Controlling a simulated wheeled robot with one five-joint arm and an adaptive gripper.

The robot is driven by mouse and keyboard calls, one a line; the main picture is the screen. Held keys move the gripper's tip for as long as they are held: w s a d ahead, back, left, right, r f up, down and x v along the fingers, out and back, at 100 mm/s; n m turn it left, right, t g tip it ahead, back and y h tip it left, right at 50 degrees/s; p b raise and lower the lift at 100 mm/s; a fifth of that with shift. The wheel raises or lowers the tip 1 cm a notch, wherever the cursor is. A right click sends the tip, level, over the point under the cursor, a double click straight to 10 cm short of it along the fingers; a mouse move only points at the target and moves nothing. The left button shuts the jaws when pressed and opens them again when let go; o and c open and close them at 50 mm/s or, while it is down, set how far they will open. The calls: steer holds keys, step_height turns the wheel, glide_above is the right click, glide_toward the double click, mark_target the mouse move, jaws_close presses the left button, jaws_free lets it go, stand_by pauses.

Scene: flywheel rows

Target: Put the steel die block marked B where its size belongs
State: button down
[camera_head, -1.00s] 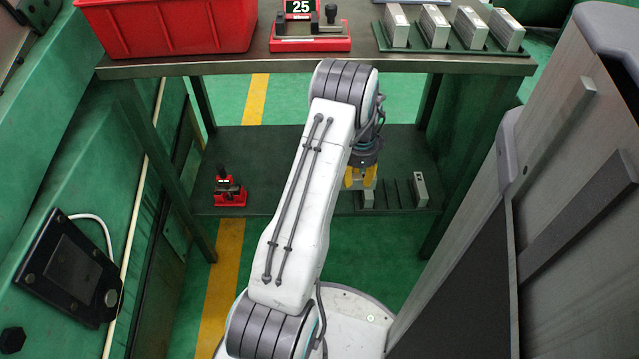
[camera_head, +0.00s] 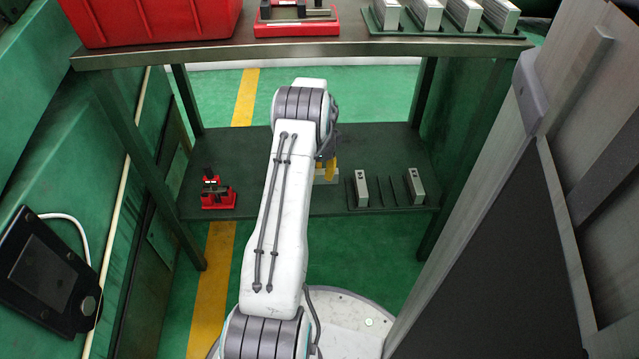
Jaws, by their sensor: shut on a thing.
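My gripper (camera_head: 326,168), with yellow fingers, is partly hidden behind my white arm. It is shut on a pale steel block (camera_head: 327,179), low over the lower shelf and left of the dark slotted rack (camera_head: 388,204). I cannot tell whether the held block touches the shelf, and no letter on it can be read. The rack holds one steel block (camera_head: 361,187) at its left end and another (camera_head: 415,186) at its right end. Empty slots lie between them.
The lower shelf (camera_head: 250,160) also carries a small red fixture (camera_head: 217,196) at left. The upper shelf (camera_head: 300,50) holds a red bin (camera_head: 150,20), a red gauge fixture (camera_head: 296,26) and a green rack (camera_head: 440,30) of several steel blocks. A grey panel (camera_head: 520,260) stands close at right.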

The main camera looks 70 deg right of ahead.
steer(key=shift+f+b, duration=1.35)
steer(key=shift+f, duration=0.5)
steer(key=shift+f, duration=0.1)
steer(key=c, duration=0.9)
jaws_free()
steer(key=shift+f, duration=0.1)
steer(key=shift+a+r+p, duration=0.1)
steer(key=shift+r+p, duration=1.65)
steer(key=shift+r, duration=2.15)
